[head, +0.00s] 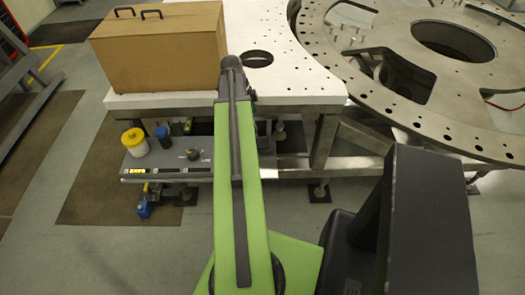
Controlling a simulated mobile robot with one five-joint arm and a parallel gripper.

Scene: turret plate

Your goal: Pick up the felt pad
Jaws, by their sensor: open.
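I cannot pick out a felt pad in the head view. My green arm reaches up the middle of the picture, and its dark far end lies over the front edge of the white plate beside the cardboard box. My gripper does not show; it may be hidden behind the end of the arm.
A cardboard box (160,48) with two dark handles stands on the white plate (305,82). A large metal ring (335,50) is at the right. A grey unit (165,160) below bears a yellow-lidded pot (134,142). Brown mats (95,185) lie on the floor.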

